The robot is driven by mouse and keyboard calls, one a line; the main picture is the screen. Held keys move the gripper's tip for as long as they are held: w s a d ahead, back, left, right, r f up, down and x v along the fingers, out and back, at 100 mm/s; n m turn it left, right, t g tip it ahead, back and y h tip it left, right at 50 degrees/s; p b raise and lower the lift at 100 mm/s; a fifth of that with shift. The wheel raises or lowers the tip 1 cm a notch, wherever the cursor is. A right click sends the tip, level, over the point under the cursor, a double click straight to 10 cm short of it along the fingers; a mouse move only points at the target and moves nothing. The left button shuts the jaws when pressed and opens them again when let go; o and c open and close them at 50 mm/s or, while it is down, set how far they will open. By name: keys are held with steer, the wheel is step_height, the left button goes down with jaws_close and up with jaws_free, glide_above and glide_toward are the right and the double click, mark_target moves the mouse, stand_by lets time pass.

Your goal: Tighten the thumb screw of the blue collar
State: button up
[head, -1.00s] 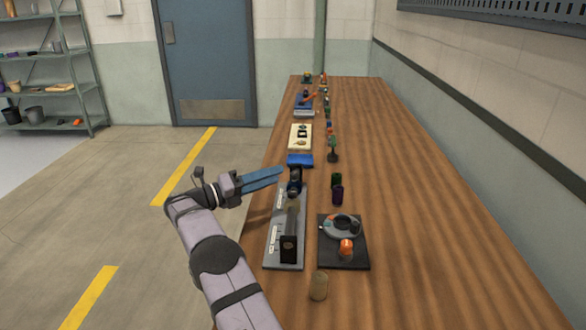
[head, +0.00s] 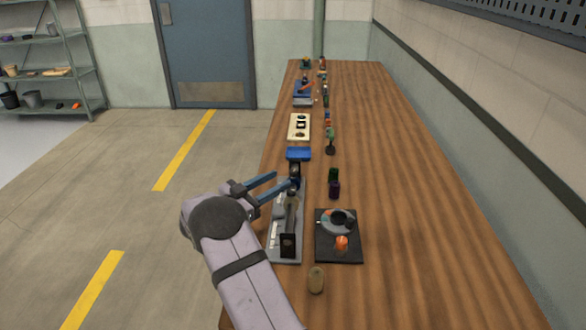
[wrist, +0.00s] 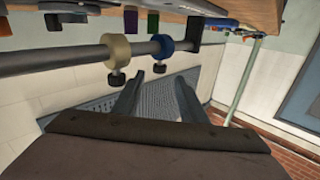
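In the wrist view the blue collar (wrist: 165,46) sits around a dark horizontal rod (wrist: 70,58). Its dark thumb screw (wrist: 159,67) points down in the picture. A beige collar (wrist: 117,48) with its own thumb screw (wrist: 116,79) sits on the same rod to the left. My gripper (wrist: 158,80) is open and empty. Its fingertips lie either side of the blue collar's screw in the picture; I see no contact. In the head view my gripper (head: 283,180) is at the far end of the rod's grey base plate (head: 286,262), from the left; the collars are hard to make out there.
A black plate (head: 352,256) with a round grey part and an orange knob stands right of the fixture. A tan cylinder (head: 316,280) stands in front. Dark green and purple cylinders (head: 334,188) and a blue block (head: 298,153) are close by. The table's right side is clear.

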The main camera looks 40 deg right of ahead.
mark_target(290, 174)
steer(key=shift+s+n, duration=0.1)
steer(key=shift+n, duration=0.2)
steer(key=shift+d+p, duration=0.6)
steer(key=shift+d, duration=3.05)
jaws_close()
